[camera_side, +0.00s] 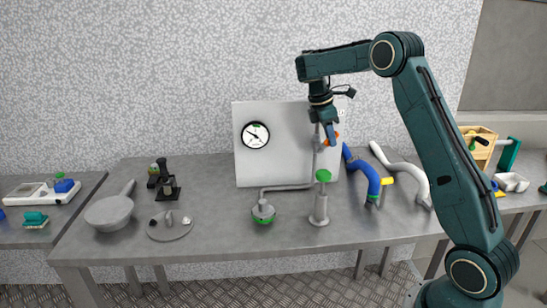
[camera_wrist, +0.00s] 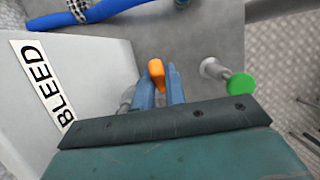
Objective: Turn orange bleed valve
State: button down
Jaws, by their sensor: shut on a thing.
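The orange bleed valve handle (camera_wrist: 156,72) shows in the wrist view between the two blue fingers of my gripper (camera_wrist: 160,92). In the side view, the orange valve (camera_side: 334,139) sits at the right part of the grey panel (camera_side: 285,170), and my gripper (camera_side: 330,138) points down onto it. My gripper is shut on the handle. The fingers cover part of the handle and the valve body. The BLEED label (camera_wrist: 47,85) is on the panel to the left in the wrist view.
A green-topped post (camera_side: 322,195) stands in front of the panel. A round gauge (camera_side: 255,135) is on the panel's left. A blue hose (camera_side: 365,175) and a white hose (camera_side: 405,172) lie to the right. A pan (camera_side: 108,212) and a black stand (camera_side: 167,185) are at the left.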

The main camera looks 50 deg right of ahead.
jog(key=shift+w+r+g+h, duration=0.1)
jog(key=shift+r+g+h, duration=0.1)
jog(key=shift+g+h, duration=0.15)
dwell(0.5)
jog(key=c, duration=1.4)
grip_release()
jog(key=shift+a, duration=0.1)
jog(key=shift+c, duration=0.2)
jog(key=shift+d+f, duration=0.15)
jog(key=shift+d, duration=0.1)
jog(key=shift+s+d+f+t+y, duration=0.15)
jog(key=shift+s+f+t+y, duration=0.15)
jog(key=shift+t+y, duration=0.55)
jog(key=shift+s+d+f+t+y, duration=0.2)
jog(key=shift+s+t+y, duration=0.1)
jog(key=shift+t+y, duration=0.5)
notch_tip(320, 180, up, 13)
jog(key=s+a+r+m+t, duration=0.1)
jog(key=s+a+r, duration=0.15)
jog(key=a, duration=0.35)
jog(key=s+a+r+m+t, duration=0.1)
jog(key=s+a+m, duration=0.15)
jog(key=a, duration=0.45)
jog(key=s+a+f+m+t, duration=0.2)
jog(key=s+a+m, duration=0.1)
jog(key=s+a, duration=0.7)
jog(key=shift+s+a+f+h, duration=0.15)
jog(key=shift+s+f+h, duration=0.15)
jog(key=shift+s+f, duration=0.1)
